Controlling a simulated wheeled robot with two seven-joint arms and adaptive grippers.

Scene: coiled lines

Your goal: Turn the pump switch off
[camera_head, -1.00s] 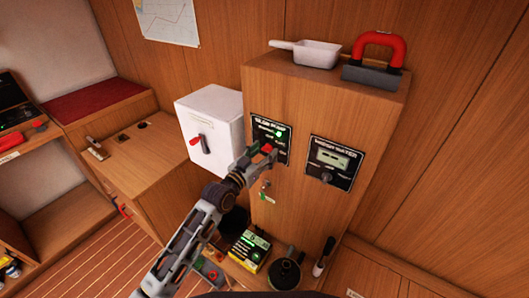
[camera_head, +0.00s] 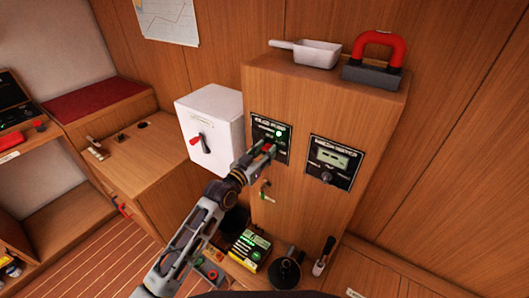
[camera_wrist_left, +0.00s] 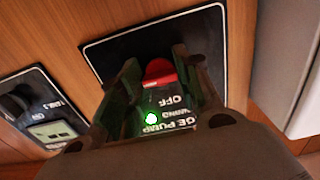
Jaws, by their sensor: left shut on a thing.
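The pump panel (camera_head: 270,127) is a black plate on the front of the wooden cabinet, with a lit green lamp (camera_head: 279,133). The red pump switch (camera_wrist_left: 159,72) shows between the fingers in the left wrist view, where the panel lettering appears upside down, with "OFF" beside the switch. The green lamp is also lit in that view (camera_wrist_left: 151,118). My left gripper (camera_head: 264,150) is at the lower part of the panel, its two fingers on either side of the red switch and shut on it. The switch's exact position is partly hidden. My right gripper is not in view.
A water meter panel (camera_head: 334,161) with a knob sits right of the pump panel. A white box (camera_head: 209,115) with a red-tipped lever stands on the left. A scoop (camera_head: 314,52) and a red-handled tool (camera_head: 378,50) rest on the cabinet top. A key (camera_head: 265,192) hangs below the gripper.

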